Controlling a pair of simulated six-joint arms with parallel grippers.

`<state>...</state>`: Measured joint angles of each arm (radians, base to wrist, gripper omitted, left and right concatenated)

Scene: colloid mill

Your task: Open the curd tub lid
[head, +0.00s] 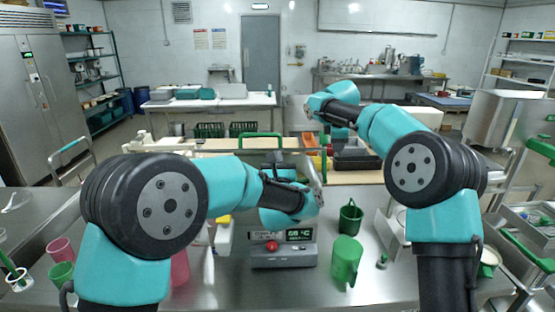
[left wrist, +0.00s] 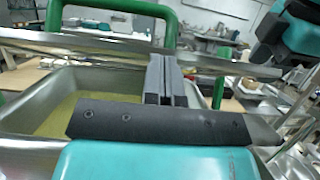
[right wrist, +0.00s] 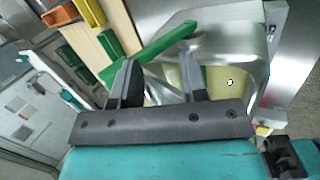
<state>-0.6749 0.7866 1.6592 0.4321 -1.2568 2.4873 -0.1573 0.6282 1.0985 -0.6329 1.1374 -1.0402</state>
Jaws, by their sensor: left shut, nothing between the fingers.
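The curd tub (left wrist: 20,118) is a steel basin with yellowish contents, seen in the left wrist view and in the right wrist view (right wrist: 255,40). A metal bar or lid edge (left wrist: 215,62) crosses above it. A green handle (left wrist: 165,10) rises over that, also seen in the head view (head: 262,135) and right wrist view (right wrist: 155,52). My left gripper (head: 318,172) is shut and empty, its fingers (left wrist: 166,62) in front of the metal edge. My right gripper (head: 309,109) is open, its fingers (right wrist: 157,62) near the handle; contact is unclear.
A scale with a display (head: 283,255) stands on the steel counter below my left gripper. Orange and black bins (head: 355,155) sit behind. Pink and green cups (head: 61,250) are at left.

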